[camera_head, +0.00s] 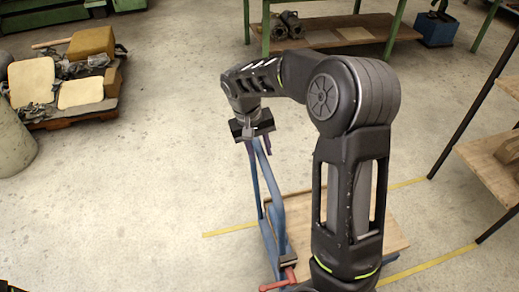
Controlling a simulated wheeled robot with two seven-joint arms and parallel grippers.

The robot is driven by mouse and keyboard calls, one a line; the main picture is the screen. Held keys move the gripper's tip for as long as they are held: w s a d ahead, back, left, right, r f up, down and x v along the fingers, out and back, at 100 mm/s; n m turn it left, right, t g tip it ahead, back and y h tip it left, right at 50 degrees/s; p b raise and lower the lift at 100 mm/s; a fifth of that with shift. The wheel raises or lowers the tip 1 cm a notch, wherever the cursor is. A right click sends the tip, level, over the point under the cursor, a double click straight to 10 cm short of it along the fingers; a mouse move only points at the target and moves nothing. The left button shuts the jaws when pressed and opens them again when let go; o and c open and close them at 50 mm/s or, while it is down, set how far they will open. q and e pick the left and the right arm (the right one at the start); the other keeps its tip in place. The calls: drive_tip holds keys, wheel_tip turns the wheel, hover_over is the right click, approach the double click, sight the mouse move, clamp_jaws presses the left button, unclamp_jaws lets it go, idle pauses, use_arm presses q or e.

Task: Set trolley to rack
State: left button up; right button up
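The trolley has a blue tube handle (270,180) and a flat wooden deck (390,227), partly hidden behind my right arm. It stands on the floor at the lower middle. My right gripper (258,146) points down at the top of the blue handle, its fingers around or right beside the tube. Whether they are closed on it I cannot tell. The rack (490,165) stands at the right edge, with dark posts and wooden shelves. My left gripper is not in view.
Yellow floor lines (430,263) run beside the trolley toward the rack. A pallet (75,115) loaded with boxes and parts lies at the upper left. A green-legged bench (330,35) stands at the back, with a blue bin (436,30) to its right. The left and middle floor is clear.

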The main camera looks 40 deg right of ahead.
clamp_jaws()
idle(1.1)
